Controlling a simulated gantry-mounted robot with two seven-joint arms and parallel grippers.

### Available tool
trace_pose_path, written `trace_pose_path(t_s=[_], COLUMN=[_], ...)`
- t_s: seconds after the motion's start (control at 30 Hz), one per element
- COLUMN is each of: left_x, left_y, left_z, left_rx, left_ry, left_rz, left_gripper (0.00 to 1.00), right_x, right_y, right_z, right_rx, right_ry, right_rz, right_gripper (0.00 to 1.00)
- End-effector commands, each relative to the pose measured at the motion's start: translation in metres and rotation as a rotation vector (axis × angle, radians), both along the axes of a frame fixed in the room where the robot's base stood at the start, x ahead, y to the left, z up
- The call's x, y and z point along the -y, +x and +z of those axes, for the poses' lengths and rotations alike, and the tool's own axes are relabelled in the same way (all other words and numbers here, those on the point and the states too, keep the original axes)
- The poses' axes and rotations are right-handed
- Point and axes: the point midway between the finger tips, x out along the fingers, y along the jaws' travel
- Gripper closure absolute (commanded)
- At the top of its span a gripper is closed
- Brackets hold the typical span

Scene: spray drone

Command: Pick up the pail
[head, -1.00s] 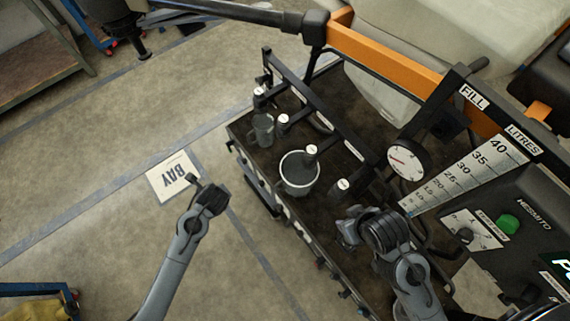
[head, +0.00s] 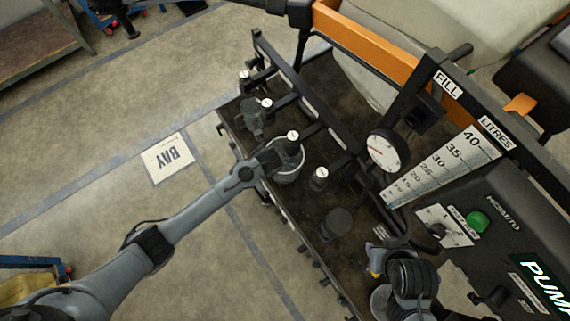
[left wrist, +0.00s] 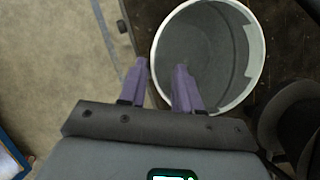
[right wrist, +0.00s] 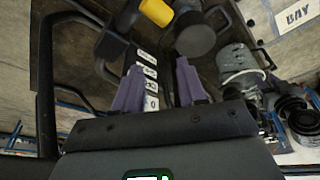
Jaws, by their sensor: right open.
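The pail (head: 291,174) is a grey bucket with a pale rim. It stands upright on the dark deck, its top partly covered by my left arm in the head view. My left gripper (left wrist: 160,80) is over its near-left rim. In the left wrist view the pail (left wrist: 225,50) is open and looks empty. One purple finger is over the inside of its wall and the other is outside, with the rim between them and a gap showing. My right gripper (head: 374,262) is open and empty above the deck's near-right part, away from the pail.
A grey jug (head: 252,118) stands left of the pail. A dark round object (head: 337,224) is on the deck to its right. A black rail (head: 305,98) with white-capped knobs runs behind. A gauge (head: 388,151) and pump panel stand at right. The floor near the BAY sign (head: 168,158) is clear.

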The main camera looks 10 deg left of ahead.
Motion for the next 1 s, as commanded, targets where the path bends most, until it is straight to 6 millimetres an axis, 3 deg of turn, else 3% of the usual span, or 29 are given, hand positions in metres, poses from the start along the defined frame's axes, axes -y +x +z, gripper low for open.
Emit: trace_pose_path(t_s=[0.27, 0.6, 0.93, 1.0], left_x=[-0.004, -0.013, -0.014, -0.014], left_y=[0.006, 0.022, 0.024, 0.024], left_z=[-0.015, -0.051, -0.055, -0.055], left_rx=[-0.001, 0.000, 0.001, 0.001], left_ry=[0.002, 0.001, 0.001, 0.001], left_rz=[0.001, 0.001, -0.001, -0.001], left_gripper=[0.67, 0.67, 0.67, 0.76], right_x=[0.000, -0.001, -0.002, -0.001], right_y=[0.000, 0.000, 0.000, -0.001], right_z=[-0.003, -0.012, -0.012, -0.012], right_rx=[0.000, 0.001, -0.001, -0.001], right_ry=[0.000, 0.003, 0.007, 0.007], right_rz=[0.000, -0.003, -0.005, -0.005], right_gripper=[0.59, 0.59, 0.59, 0.59])
